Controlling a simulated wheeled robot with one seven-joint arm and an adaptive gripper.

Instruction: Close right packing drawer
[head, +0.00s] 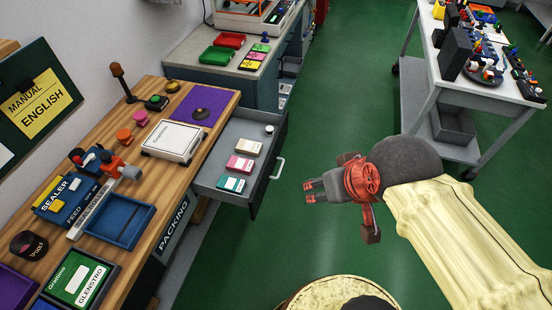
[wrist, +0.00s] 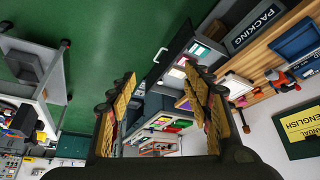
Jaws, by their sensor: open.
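The right packing drawer (head: 208,177) is pulled out from under the wooden workbench in the head view. It is a grey drawer holding several small coloured cards or boxes and a small round item. Its pale bar handle (head: 278,168) is on the front panel, facing right. The drawer (wrist: 178,47) also shows in the upper middle of the wrist view. My gripper (head: 307,191) is open and empty, to the right of the drawer front and apart from it in the head view. Its two fingers (wrist: 160,88) stand wide apart in the wrist view.
The workbench (head: 140,92) carries a sealer, a blue tray (head: 121,221), a white scale (head: 173,141) and knobs. A grey cabinet (head: 240,82) stands beyond the drawer. A white cart (head: 480,95) is at the right. Green floor (head: 335,100) lies clear between.

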